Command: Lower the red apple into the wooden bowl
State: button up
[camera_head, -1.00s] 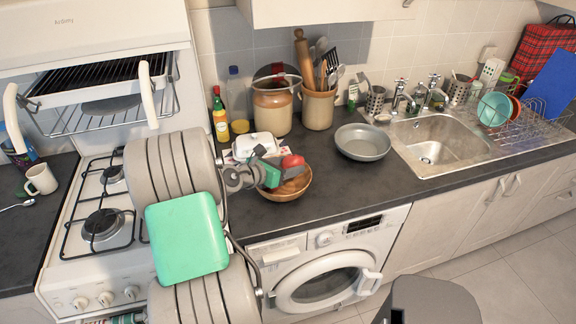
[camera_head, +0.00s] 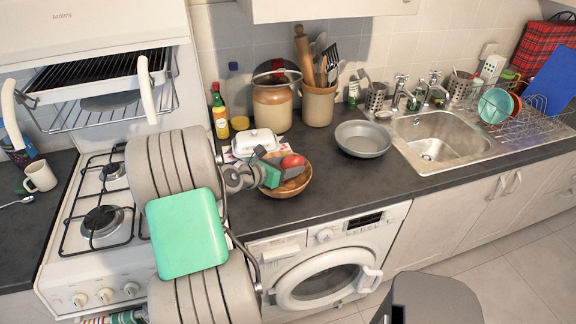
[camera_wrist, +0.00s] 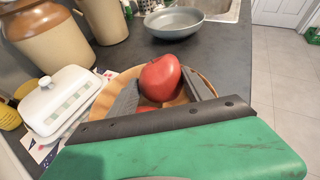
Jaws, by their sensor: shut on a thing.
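The red apple (camera_head: 292,161) is between the fingers of my gripper (camera_head: 284,170), over the wooden bowl (camera_head: 297,188). The wrist view shows the apple (camera_wrist: 160,76) up close, with a dark finger on each side. My gripper (camera_wrist: 163,95) is shut on it. The bowl's rim (camera_wrist: 98,108) shows behind and beside the fingers, and its near part is hidden by my gripper. A second patch of red shows low between the fingers, and I cannot tell what it is. Whether the apple touches the bowl is hidden.
A white butter dish (camera_head: 256,142) stands close behind the bowl on the left. Stoneware jars (camera_head: 272,106) stand against the wall. A grey metal pan (camera_head: 363,139) lies to the right. The counter between bowl and pan is clear. The stove (camera_head: 100,235) is at the left.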

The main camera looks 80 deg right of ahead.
jog(key=o, duration=1.6)
